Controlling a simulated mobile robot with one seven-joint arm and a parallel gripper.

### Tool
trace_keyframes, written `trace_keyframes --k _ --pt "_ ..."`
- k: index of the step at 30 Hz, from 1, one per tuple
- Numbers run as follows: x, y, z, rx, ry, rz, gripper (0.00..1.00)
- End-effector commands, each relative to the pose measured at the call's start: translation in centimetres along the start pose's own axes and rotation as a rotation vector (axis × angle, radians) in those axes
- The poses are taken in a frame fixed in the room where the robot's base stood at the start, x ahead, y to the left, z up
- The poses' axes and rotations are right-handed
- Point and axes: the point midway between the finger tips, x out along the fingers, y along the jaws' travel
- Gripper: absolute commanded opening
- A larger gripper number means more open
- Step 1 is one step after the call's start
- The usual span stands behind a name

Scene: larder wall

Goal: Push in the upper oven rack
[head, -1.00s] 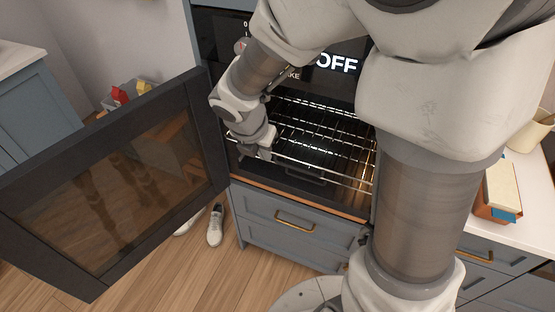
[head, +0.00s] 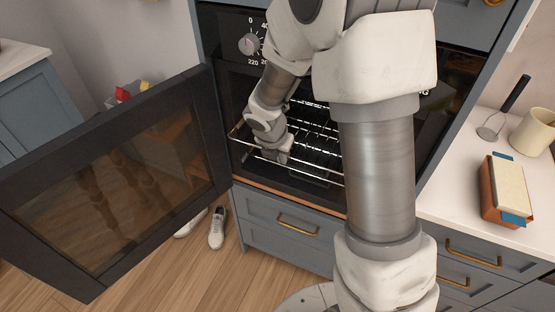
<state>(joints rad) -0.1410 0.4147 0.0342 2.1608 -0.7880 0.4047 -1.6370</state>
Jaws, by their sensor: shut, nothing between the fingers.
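The upper oven rack (head: 318,131) is a shiny wire rack inside the open oven in the head view. Its front bar runs across the opening and its right part is hidden behind my arm. My gripper (head: 278,156) is at the front of the rack, left of the middle of the opening. It is shut and holds nothing. Its fingertips are small and dark here, and I cannot tell whether they touch the bar. The oven door (head: 120,185) hangs wide open to the left.
Drawers (head: 290,226) with brass handles lie below the oven. A pair of shoes (head: 217,228) stands on the wooden floor under the door. The right counter (head: 455,192) holds a mug (head: 533,132), a utensil (head: 505,105) and an orange and cream box (head: 507,190).

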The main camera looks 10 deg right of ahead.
Motion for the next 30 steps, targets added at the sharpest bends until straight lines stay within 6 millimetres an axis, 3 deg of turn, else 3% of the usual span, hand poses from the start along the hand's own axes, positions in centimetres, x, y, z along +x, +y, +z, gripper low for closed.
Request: trace_keyframes --k 11,20,30 --pt "0.0 0.0 0.3 0.001 0.0 -0.001 0.0" --pt "1.0 -0.1 3.2 0.003 0.0 -0.002 0.0" --pt "1.3 0.0 3.2 0.001 0.0 0.0 0.0"
